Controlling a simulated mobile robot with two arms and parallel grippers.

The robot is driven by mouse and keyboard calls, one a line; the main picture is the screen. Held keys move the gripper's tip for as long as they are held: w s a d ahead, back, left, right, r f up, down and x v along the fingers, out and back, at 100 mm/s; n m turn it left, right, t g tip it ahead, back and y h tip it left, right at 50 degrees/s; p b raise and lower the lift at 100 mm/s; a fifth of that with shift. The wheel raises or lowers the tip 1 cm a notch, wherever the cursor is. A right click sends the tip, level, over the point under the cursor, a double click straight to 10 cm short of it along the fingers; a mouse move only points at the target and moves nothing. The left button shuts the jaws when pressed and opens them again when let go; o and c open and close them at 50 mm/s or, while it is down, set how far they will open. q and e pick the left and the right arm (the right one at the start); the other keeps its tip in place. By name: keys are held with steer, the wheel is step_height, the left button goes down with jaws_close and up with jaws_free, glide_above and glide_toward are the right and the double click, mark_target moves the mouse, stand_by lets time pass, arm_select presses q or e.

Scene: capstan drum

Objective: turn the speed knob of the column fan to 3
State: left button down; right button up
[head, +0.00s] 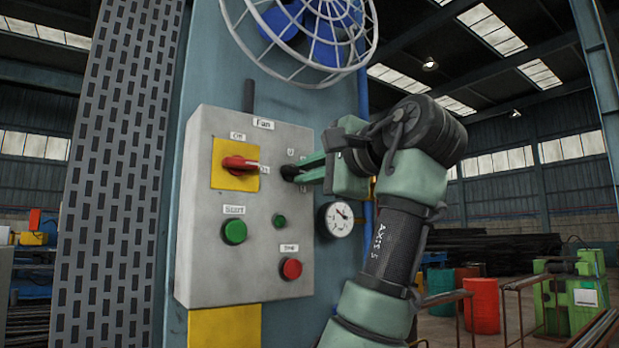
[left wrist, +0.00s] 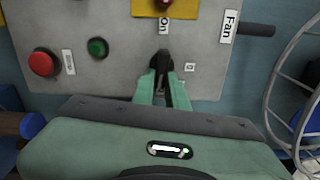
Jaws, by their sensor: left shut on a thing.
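The grey control panel (head: 205,285) is on the blue column, below the caged fan (head: 315,25). The black speed knob (head: 289,172) sits at the panel's right side, under the Fan label (head: 263,124). My left gripper (head: 300,173) comes at it from the right, with its green fingers shut on the knob. In the left wrist view the fingertips (left wrist: 163,74) are closed around the knob (left wrist: 162,57). A small label, apparently 0, (left wrist: 190,67) lies beside it. Other scale marks are hidden or unreadable, and I cannot tell the knob's setting. My right gripper is not in view.
A red switch (head: 238,163) on a yellow plate is left of the knob. A green Start button (head: 234,231), a small green button (head: 279,220) and a red Stop button (head: 291,269) lie below. A gauge (head: 339,219) is close under my gripper.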

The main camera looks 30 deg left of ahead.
arm_select(q)
steer(key=shift+s+a+f+m+b, duration=0.1)
steer(key=shift+m+b, duration=0.75)
steer(key=shift+m, duration=1)
steer(key=shift+s+f+m+b, duration=0.1)
steer(key=shift+m+b, duration=0.75)
steer(key=shift+m, duration=1)
steer(key=c, duration=1.4)
jaws_free()
steer(key=shift+c, duration=0.2)
steer(key=shift+a+f, duration=0.1)
steer(key=shift+a, duration=0.15)
steer(key=shift+w, duration=0.1)
steer(key=b+v, duration=0.2)
steer(key=v, duration=0.5)
steer(key=shift+d, duration=0.35)
